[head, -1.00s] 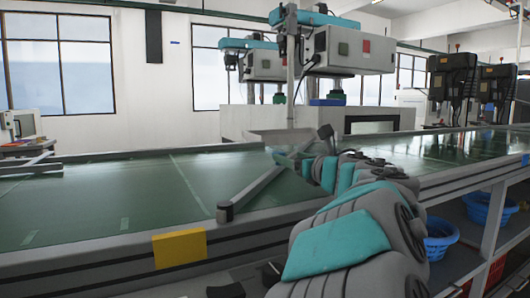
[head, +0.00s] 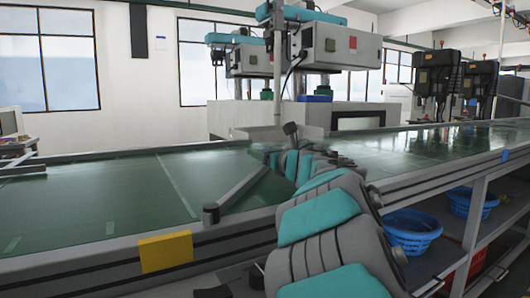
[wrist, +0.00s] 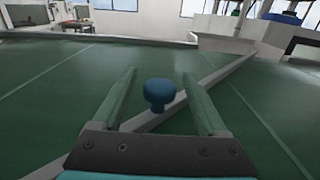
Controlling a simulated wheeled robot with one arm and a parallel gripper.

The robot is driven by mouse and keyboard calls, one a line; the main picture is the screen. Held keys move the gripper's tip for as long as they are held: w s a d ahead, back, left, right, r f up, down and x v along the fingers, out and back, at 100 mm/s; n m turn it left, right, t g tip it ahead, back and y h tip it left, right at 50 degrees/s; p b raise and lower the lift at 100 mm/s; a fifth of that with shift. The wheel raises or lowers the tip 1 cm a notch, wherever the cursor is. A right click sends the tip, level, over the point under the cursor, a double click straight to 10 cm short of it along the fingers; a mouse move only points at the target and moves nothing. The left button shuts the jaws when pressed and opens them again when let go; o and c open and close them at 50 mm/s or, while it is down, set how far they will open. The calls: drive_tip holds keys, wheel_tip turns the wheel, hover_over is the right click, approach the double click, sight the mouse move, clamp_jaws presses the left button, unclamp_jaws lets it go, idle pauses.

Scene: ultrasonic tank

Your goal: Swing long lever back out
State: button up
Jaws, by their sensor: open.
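The long lever (head: 243,188) is a grey bar lying slantwise over the green belt, with a dark-capped post (head: 211,214) at its near end by the front rail. In the wrist view the bar (wrist: 215,76) runs toward the upper right. A blue rounded knob (wrist: 160,92) stands in front of the bar there, between the fingertips of my gripper (wrist: 158,82). My gripper is open, with a gap on each side of the knob.
The belt's front rail (head: 80,262) carries a yellow plate (head: 165,252). A pale box-like housing (head: 228,118) stands behind the belt, with teal-topped machines (head: 335,46) above. Blue baskets (head: 412,232) sit on the shelf below right. The belt left of the lever is clear.

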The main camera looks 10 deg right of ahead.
drive_tip(key=shift+c, duration=0.3)
clamp_jaws()
idle(1.0)
